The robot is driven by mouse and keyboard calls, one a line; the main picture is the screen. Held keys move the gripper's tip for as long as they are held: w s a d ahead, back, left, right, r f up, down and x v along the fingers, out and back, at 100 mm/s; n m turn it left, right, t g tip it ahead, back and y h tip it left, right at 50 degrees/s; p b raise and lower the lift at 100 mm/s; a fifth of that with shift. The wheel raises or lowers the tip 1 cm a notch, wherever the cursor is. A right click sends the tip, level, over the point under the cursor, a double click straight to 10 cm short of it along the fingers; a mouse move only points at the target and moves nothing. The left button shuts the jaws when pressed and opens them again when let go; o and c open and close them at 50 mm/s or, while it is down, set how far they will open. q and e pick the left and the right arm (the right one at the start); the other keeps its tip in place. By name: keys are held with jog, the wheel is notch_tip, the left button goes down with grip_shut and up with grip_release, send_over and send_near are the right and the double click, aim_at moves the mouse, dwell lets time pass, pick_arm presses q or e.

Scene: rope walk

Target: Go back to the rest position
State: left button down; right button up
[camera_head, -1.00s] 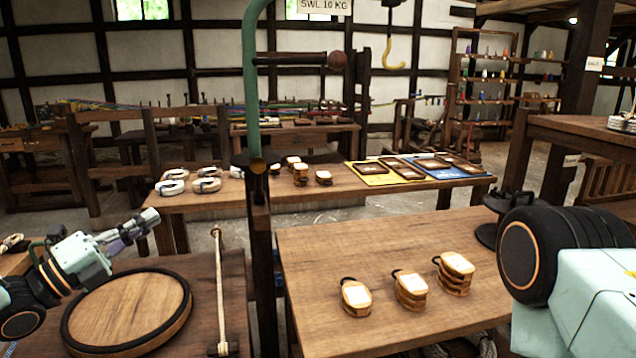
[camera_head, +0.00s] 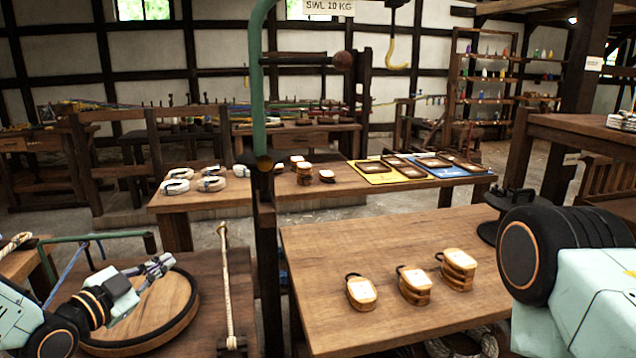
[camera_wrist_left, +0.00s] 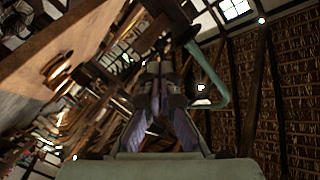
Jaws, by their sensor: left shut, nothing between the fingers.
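My left gripper (camera_head: 159,266) is shut and empty. In the head view it is at the lower left, above the round wooden board with a dark rim (camera_head: 172,303). Its fingers point right and slightly up. In the left wrist view the purple-grey fingers (camera_wrist_left: 160,125) show in the middle, pointing away toward the tilted room. A large dark joint of my right arm shows at the right edge of the head view, but the right gripper is out of the picture.
A green post and hook arm (camera_head: 258,80) stands right of the left gripper. A rope on a wooden bar (camera_head: 226,285) lies beside the round board. Wooden blocks (camera_head: 415,285) stand on the near table (camera_head: 350,240). Coiled ropes (camera_head: 193,182) and trays (camera_head: 405,168) lie on the table behind.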

pick_arm(q)
jog(key=s+d+f+n+g+y, duration=0.2)
jog(key=s+d+f+n+g, duration=0.25)
jog(key=f, duration=0.45)
jog(key=s+d+f+n+g+y, duration=0.1)
jog(key=s+f+n+g+y, duration=0.15)
jog(key=s+f+n, duration=0.5)
jog(key=s+f+g, duration=0.3)
jog(key=s+f, duration=0.1)
jog(key=s, duration=0.6)
jog(key=s+d+f+g+y, duration=0.1)
jog(key=s+f+g, duration=0.2)
jog(key=s, duration=0.7)
jog(key=s+d+f+g, duration=0.1)
jog(key=s+f+g, duration=0.2)
jog(key=s+f, duration=0.3)
jog(key=s, duration=0.3)
jog(key=shift+s+n+y, duration=0.3)
jog(key=shift+s+y, duration=0.05)
jog(key=shift+s, duration=0.05)
jog(key=shift+d, duration=0.1)
